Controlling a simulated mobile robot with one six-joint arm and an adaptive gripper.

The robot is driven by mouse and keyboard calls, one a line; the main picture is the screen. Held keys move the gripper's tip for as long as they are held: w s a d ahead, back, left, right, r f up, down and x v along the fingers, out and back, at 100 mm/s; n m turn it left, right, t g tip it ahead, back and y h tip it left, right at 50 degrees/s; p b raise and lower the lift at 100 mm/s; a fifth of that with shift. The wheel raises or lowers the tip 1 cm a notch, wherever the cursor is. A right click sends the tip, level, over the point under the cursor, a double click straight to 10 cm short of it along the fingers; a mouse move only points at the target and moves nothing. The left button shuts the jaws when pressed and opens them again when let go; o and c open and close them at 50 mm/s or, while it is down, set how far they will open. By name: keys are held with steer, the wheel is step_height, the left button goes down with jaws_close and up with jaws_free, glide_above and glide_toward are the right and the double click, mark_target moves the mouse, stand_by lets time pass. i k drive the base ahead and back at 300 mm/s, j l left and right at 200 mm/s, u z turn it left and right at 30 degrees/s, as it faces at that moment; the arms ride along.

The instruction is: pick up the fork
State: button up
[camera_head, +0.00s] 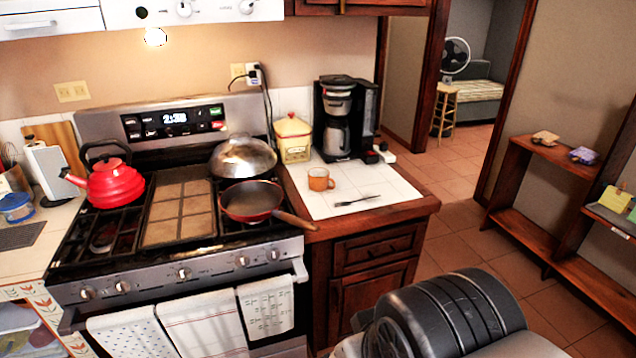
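A small dark fork (357,201) lies flat on the white tiled top of the counter (400,197) to the right of the stove, near the counter's front edge. An orange mug (320,180) stands just behind and left of it. Part of my own arm, dark and rounded, shows at the bottom right, in front of the counter. My gripper is not in view, so I cannot see its state.
A coffee maker (340,118) and a yellow canister (293,138) stand at the back of the counter. A red pan (250,200) has its handle reaching over the counter's left edge. A red kettle (110,183) sits on the stove. Tiled floor is open to the right.

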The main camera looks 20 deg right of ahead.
mark_target(346, 203)
steer(key=i+l, duration=0.6)
steer(key=l, duration=0.25)
steer(key=i+l, duration=0.25)
steer(key=l, duration=0.15)
steer(key=i+l, duration=0.3)
steer(key=l, duration=0.15)
steer(key=i+l, duration=0.6)
steer(key=l, duration=0.2)
steer(key=u, duration=0.05)
